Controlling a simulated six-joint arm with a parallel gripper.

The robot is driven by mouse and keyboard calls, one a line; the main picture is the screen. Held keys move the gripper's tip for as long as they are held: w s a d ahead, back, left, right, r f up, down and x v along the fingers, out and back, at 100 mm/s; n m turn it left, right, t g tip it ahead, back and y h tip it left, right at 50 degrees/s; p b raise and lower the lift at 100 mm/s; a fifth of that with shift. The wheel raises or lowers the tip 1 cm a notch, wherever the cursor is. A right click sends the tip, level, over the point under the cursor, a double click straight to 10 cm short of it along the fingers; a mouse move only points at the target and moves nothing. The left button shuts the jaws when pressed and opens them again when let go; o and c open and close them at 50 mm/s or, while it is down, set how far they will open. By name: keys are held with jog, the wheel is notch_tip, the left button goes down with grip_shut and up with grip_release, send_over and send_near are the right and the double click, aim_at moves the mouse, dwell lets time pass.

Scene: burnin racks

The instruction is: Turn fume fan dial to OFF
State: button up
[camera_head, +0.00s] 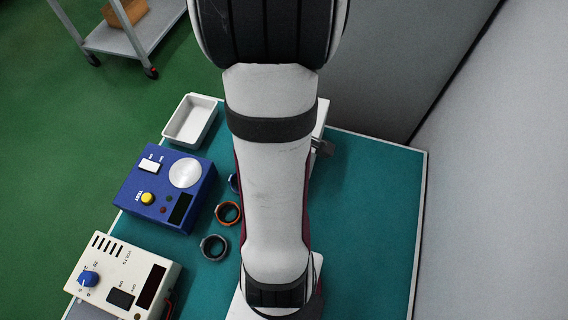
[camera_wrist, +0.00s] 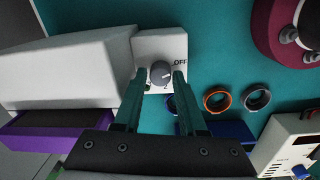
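The fume fan dial (camera_wrist: 160,73) is a round grey knob on a white panel (camera_wrist: 147,42) in the wrist view. The word OFF is printed to its upper right and a 2 shows just below it. The dial's exact pointer direction is too small to tell. My gripper (camera_wrist: 159,71) is open, with one teal finger on each side of the dial. A small gap seems to show at each side; I cannot tell whether either finger touches. In the head view my arm hides the dial and the gripper.
A blue box (camera_head: 165,188) with a yellow button and a cream box (camera_head: 122,280) with a blue knob stand at left. An orange ring (camera_head: 228,213) and a grey ring (camera_head: 214,247) lie nearby. A white tray (camera_head: 190,121) is behind. The teal table's right side is clear.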

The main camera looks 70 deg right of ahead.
jog(key=shift+o, duration=1.4)
